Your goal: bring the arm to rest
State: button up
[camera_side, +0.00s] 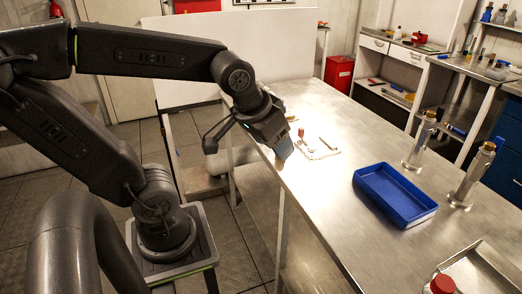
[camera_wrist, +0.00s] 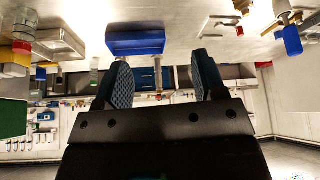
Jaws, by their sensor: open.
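My gripper (camera_side: 284,148) hangs near the left edge of the steel table (camera_side: 319,195) in the side view, with its fingers pointing down and to the right. In the wrist view my gripper (camera_wrist: 160,82) shows two dark, textured fingers spread apart with nothing between them. The arm reaches out from its pedestal at the left, bent at the elbow. It appears clear of the objects on the table.
A blue tray (camera_side: 395,194) lies on the table, with metal fittings (camera_side: 467,178) to its right. Small items rest on a white sheet (camera_side: 316,149) near my gripper. A red-capped container (camera_side: 441,285) and metal tray (camera_side: 482,268) are at the front.

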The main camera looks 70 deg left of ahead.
jog(key=s+d+m, duration=0.1)
jog(key=s, duration=0.1)
jog(key=s+d+m+h, duration=0.1)
jog(key=s+d, duration=0.1)
jog(key=shift+d+r+m, duration=0.15)
jog(key=shift+d+m, duration=0.05)
jog(key=shift+m, duration=0.2)
dwell(0.9)
